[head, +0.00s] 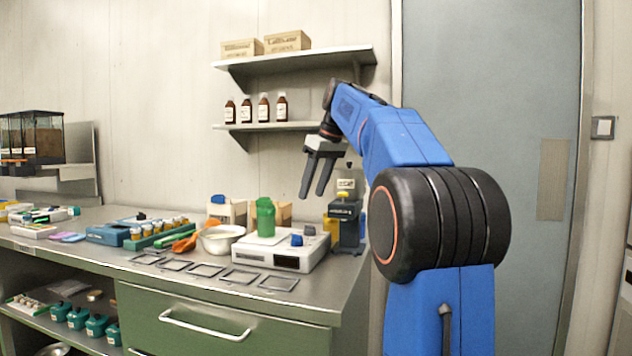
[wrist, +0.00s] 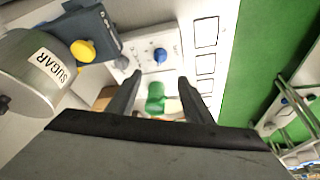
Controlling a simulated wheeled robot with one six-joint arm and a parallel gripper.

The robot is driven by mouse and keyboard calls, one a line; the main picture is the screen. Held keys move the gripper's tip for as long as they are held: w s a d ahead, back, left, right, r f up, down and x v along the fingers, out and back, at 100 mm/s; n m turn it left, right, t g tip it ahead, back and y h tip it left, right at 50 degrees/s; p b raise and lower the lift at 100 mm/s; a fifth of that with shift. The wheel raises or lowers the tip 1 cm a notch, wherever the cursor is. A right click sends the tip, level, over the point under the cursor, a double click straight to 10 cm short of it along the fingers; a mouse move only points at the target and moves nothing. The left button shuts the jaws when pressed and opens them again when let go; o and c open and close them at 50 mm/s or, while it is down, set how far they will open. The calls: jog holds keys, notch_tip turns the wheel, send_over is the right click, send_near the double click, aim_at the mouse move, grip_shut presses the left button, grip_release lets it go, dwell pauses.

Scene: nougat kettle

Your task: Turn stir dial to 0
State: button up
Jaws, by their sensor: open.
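A white stirrer unit (head: 270,252) stands on the bench near its right end, with a green vessel (head: 265,218) on top and a blue dial (head: 296,240) at its front right. I cannot tell for certain that this is the stir dial, and its setting is too small to read. In the wrist view the blue dial (wrist: 160,55) shows on the white unit, just beyond and between my fingertips; the green vessel (wrist: 155,97) shows between the fingers. My gripper (head: 313,194) is open and empty, pointing down, above and apart from the unit.
A dark blue dispenser (head: 345,225) with a yellow knob (wrist: 82,50) and a SUGAR canister (wrist: 38,72) stands right of the unit. Several flat frames (head: 240,275) lie along the front edge. Shelves (head: 300,58) hang above.

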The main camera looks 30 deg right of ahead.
jog(key=shift+v, duration=1.1)
jog(key=s+a+f+m, duration=0.2)
jog(key=s+a+f, duration=1.2)
jog(key=f, duration=0.1)
jog(key=s+a+f, duration=0.3)
jog(key=s+f, duration=0.6)
jog(key=f, duration=0.3)
jog(key=s+a+f+m+h, duration=0.1)
jog(key=s+a+f, duration=0.2)
jog(key=s+f, duration=0.7)
notch_tip(320, 180, down, 3)
jog(key=shift+a+f+t, duration=0.15)
jog(key=shift+a+t, duration=0.15)
jog(key=shift+a, duration=0.05)
